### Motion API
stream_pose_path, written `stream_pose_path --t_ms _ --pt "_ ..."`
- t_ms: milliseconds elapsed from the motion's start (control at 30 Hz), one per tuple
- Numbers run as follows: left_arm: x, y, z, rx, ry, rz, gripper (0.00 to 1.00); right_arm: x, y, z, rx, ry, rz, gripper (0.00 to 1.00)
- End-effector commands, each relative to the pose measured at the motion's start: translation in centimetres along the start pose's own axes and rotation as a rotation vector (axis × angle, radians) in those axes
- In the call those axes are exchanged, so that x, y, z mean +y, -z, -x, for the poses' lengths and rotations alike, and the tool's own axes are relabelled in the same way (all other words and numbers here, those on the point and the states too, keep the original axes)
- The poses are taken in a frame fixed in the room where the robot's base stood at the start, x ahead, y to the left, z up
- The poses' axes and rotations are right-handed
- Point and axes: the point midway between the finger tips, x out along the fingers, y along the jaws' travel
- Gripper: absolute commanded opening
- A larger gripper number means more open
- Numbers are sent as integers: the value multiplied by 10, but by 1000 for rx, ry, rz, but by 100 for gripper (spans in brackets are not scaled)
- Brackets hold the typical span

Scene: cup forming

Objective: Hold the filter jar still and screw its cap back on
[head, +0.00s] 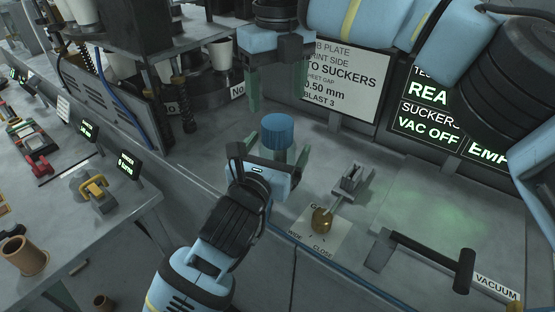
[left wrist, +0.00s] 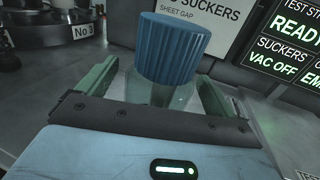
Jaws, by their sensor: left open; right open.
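The filter jar (left wrist: 178,93) has a clear, pale green body and stands upright on the bench. Its ribbed blue cap (head: 277,131) sits on top of it; I cannot tell how tightly it is seated. The cap also shows large in the left wrist view (left wrist: 172,48). My left gripper (head: 276,157) is low at the jar, open, with one green finger on each side of the body. The gripper's own body hides the jar's lower part. My right gripper (head: 281,98) is open and empty, pointing down above the cap and apart from it.
A brass knob (head: 321,220) on a lever and a small metal fixture (head: 350,179) are right of the jar. A black vacuum handle (head: 432,262) is at the front right. A text sign (head: 343,82) and screens (head: 433,115) stand behind. Bare bench lies left of the jar.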

Motion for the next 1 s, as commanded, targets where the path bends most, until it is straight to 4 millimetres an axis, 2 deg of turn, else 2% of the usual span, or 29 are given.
stream_pose_path --t_ms 200,867,900,1000 --pt "0 0 0 0 0 0 92 0 0 0 0 0 0 71" --pt "0 0 0 1 0 0 6 0 0 0 0 0 22 71" --pt "0 0 0 1 0 0 3 0 0 0 0 0 43 71" --pt "0 0 0 1 0 0 3 0 0 0 1 0 132 71"
